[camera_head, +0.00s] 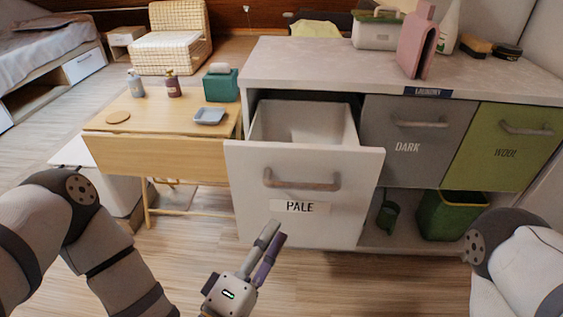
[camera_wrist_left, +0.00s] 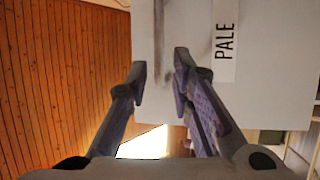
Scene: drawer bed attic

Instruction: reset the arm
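My left gripper (camera_head: 268,242) is low in front of the white drawer front labelled PALE (camera_head: 258,228), just below the label. In the left wrist view my left gripper (camera_wrist_left: 160,75) has its two fingers apart with nothing between them. The drawer front (camera_wrist_left: 270,80) fills much of that view, with the label beside the fingers. The drawer is pulled out, and its inside looks empty where I see it. The drawer handle (camera_head: 300,182) is above the gripper and apart from it. My right arm (camera_head: 515,260) shows at the right edge; its gripper is out of view.
The cabinet top (camera_head: 300,65) holds a white box (camera_head: 377,32) and a pink item (camera_head: 417,42). The DARK (camera_head: 408,165) and green (camera_head: 515,170) drawers are shut. A folding wooden table (camera_head: 165,120) with bottles stands left of the open drawer. Bare floor (camera_head: 380,285) shows in front.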

